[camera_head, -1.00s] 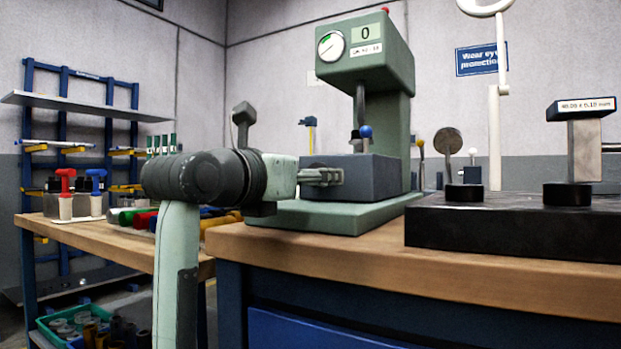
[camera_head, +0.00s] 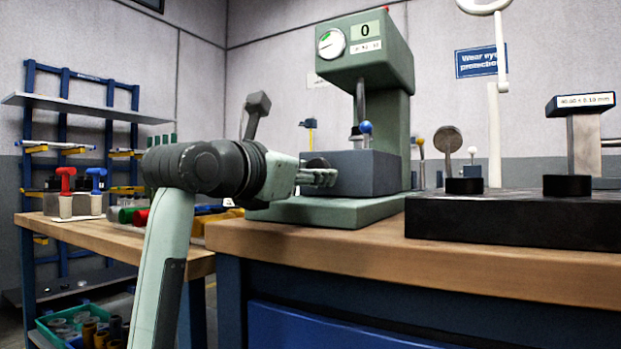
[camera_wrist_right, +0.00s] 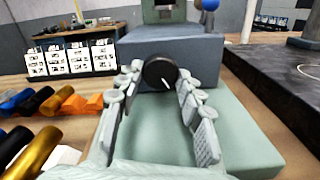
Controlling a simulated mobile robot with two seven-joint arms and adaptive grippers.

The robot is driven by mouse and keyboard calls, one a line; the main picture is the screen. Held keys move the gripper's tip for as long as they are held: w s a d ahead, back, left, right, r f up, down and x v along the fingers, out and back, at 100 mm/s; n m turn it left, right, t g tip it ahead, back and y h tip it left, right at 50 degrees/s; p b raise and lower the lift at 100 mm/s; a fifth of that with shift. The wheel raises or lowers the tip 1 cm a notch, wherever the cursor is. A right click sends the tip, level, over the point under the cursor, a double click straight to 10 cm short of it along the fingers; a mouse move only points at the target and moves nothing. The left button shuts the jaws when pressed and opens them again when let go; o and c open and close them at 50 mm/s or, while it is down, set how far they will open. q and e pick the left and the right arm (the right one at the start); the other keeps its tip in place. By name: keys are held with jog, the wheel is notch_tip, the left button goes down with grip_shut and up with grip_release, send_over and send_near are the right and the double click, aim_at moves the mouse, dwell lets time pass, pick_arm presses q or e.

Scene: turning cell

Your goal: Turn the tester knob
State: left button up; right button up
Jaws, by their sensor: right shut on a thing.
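The green tester (camera_head: 384,70) stands on the bench, its display reading 0 beside a round dial. A grey block (camera_head: 368,172) sits on its base. The black round knob (camera_wrist_right: 160,73) is on the block's front face in the right wrist view, its white mark slanting to lower right. My right gripper (camera_head: 330,177) is at the knob. Its fingers (camera_wrist_right: 158,92) lie on both sides of the knob and are shut on it. My left gripper is not in view.
A blue ball-topped lever (camera_head: 365,128) rises by the block. A black plate (camera_head: 500,222) with gauges stands to the right on the bench. A lower wooden table (camera_head: 110,235) with coloured handles lies to the left, before a blue rack (camera_head: 62,100).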

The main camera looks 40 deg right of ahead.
jog(key=o, duration=1.1)
jog(key=shift+o, duration=0.2)
jog(key=v, duration=1.2)
